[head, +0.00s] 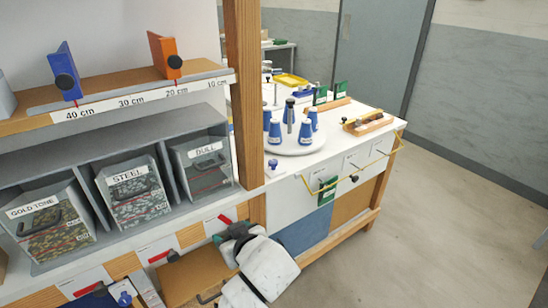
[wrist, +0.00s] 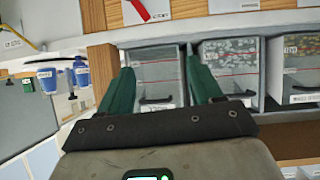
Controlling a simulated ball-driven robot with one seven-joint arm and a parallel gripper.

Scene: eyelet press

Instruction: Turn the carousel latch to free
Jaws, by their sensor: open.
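The carousel is a white round plate (head: 296,143) on the bench top, carrying several blue cups (head: 305,131) around a dark-topped centre post (head: 289,112). A small blue knob (head: 272,164) sits at its front left edge; I cannot tell whether this is the latch or how it is set. In the wrist view, blue cups (wrist: 47,80) show at the left. My gripper (head: 240,230) is low in front of the bench, left of and below the carousel, apart from it. Its green fingers are spread and empty (wrist: 160,78), facing the bins.
A wooden post (head: 243,90) stands between the carousel and the bins marked GOLD TONE (head: 48,225), STEEL (head: 133,190) and DULL (head: 207,165). The floor at right (head: 450,220) is clear.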

